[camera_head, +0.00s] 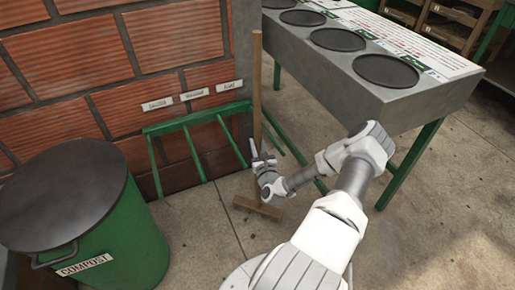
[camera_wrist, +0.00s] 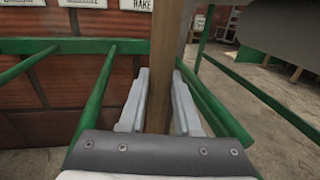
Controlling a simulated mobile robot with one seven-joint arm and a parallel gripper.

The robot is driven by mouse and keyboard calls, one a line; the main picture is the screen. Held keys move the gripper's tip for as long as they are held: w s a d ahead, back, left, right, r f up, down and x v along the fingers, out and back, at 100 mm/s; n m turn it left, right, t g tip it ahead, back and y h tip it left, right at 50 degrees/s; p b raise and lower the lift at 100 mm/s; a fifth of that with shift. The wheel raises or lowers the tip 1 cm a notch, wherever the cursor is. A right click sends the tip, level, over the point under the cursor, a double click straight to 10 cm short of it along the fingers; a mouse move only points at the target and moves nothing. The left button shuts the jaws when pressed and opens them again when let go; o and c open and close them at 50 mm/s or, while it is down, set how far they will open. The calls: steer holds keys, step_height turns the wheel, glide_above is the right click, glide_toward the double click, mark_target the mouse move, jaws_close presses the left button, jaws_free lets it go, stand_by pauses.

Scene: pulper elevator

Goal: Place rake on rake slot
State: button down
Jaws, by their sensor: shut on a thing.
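The rake (camera_head: 257,75) has a long wooden handle standing nearly upright and a wooden crossbar head (camera_head: 258,207) low near the floor. My gripper (camera_head: 262,160) is shut on the handle, which also shows between its fingers (camera_wrist: 158,100) in the wrist view (camera_wrist: 160,60). The green slot rack (camera_head: 190,122) is on the brick wall, with prongs sticking out. A RAKE label (camera_wrist: 137,4) is above the rack, just left of the handle in the wrist view. There the handle appears between two prongs; I cannot tell whether it touches the rack.
A green compost bin (camera_head: 115,235) with a dark lid stands at the left. A grey counter (camera_head: 390,105) with round dark openings and green legs is at the right. The brick wall (camera_head: 170,45) closes off the back. Concrete floor is open at the front right.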

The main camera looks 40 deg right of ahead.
steer(key=shift+f, duration=0.4)
steer(key=c, duration=0.6)
jaws_free()
steer(key=shift+f, duration=0.1)
